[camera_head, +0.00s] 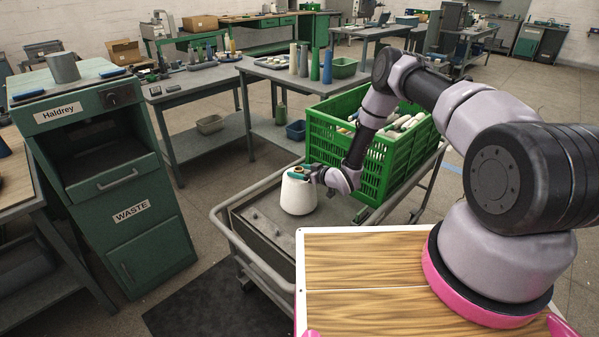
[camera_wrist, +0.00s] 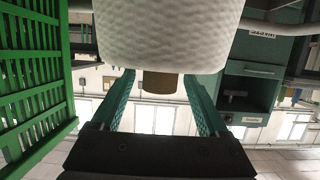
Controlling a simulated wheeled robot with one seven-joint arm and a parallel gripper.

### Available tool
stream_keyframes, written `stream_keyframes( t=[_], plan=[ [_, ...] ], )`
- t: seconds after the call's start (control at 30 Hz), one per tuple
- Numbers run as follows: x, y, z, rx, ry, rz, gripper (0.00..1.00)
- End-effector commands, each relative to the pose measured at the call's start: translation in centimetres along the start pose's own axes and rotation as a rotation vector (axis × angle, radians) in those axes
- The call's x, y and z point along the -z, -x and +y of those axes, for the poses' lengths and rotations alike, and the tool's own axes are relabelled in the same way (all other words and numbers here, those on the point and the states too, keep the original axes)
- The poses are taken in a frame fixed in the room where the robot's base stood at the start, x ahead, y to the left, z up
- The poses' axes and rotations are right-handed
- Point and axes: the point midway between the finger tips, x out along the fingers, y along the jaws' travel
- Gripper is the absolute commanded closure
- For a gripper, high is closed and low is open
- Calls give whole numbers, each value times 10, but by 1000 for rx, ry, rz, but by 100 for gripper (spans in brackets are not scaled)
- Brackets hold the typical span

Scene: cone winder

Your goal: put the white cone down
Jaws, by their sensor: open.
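The white cone (camera_head: 298,196) stands upright on the grey cart (camera_head: 262,217), to the left of the green crate. Its lower edge appears to rest on the cart's deck. My gripper (camera_head: 300,173) is at the top of the cone, reaching in from the right. In the wrist view the white cone (camera_wrist: 168,35) fills the upper middle, and its brown core end (camera_wrist: 160,83) lies between the two green fingers of my gripper (camera_wrist: 157,88). The fingers are open, with visible gaps on both sides of the core.
The green crate (camera_head: 347,170) holding several cones is close on the right; its slatted wall (camera_wrist: 35,80) fills the wrist view's left. The cart's rail (camera_head: 232,235) runs along the left. A green waste cabinet (camera_head: 130,215) labelled "Haldrey" stands farther left. Tables with spools stand behind.

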Motion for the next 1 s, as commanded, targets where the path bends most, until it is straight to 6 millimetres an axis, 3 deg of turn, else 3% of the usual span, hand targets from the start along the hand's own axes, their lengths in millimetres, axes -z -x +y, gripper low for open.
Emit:
stream_keyframes(
  t=[0.17, 0.6, 0.8, 1.0],
  plan=[
    [1, 18, 2, -3, -2, -1, 23],
    [1, 105, 1, -2, -3, -1, 23],
    [1, 120, 0, 0, 0, 0, 23],
    [5, 121, 3, -3, 3, -4, 23]
  ],
)
